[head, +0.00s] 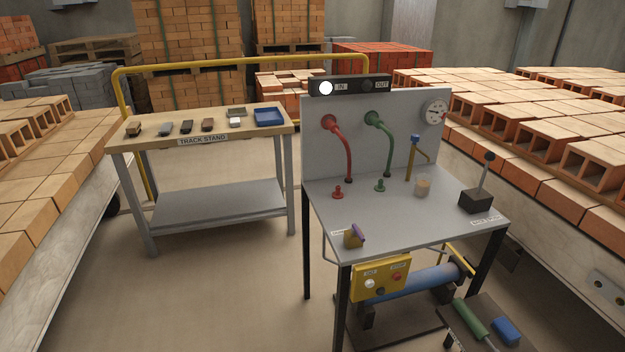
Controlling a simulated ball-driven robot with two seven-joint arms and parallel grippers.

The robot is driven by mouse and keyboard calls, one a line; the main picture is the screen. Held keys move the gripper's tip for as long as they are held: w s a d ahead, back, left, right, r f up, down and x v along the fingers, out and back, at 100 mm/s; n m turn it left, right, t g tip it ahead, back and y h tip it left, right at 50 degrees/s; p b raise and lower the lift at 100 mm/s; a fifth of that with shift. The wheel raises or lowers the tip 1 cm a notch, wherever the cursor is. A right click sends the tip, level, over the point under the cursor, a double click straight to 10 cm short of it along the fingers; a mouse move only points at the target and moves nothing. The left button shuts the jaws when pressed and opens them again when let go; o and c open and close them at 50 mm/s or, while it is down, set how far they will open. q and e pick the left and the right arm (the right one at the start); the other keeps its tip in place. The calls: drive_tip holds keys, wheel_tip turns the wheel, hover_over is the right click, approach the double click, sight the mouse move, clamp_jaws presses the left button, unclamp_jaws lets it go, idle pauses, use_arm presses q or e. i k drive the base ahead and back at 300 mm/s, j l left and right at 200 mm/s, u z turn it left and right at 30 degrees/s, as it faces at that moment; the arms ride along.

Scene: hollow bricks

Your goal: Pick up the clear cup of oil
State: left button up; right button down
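A small cup (423,186) with pale tan contents stands upright on the grey metal bench (385,230), right of the middle of its top. It looks like the clear cup of oil, but it is too small to tell how full it is. It stands between a brass-coloured pipe with a blue top (412,158) and a black lever box (476,201). Nothing touches the cup that I can see. Neither of my grippers shows in the head view.
The bench's back panel carries a red hose (346,150), a green hose (388,148) and a gauge (435,112). A yellow control box (380,279) hangs at the front. A track stand (160,127) with small items is at left.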

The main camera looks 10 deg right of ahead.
sight(423, 182)
drive_tip(key=i+j+z, duration=0.15)
drive_tip(key=i, duration=0.3)
drive_tip(key=i+j+z, duration=0.1)
drive_tip(key=i, duration=0.35)
drive_tip(key=i+j+z, duration=0.15)
drive_tip(key=i, duration=0.3)
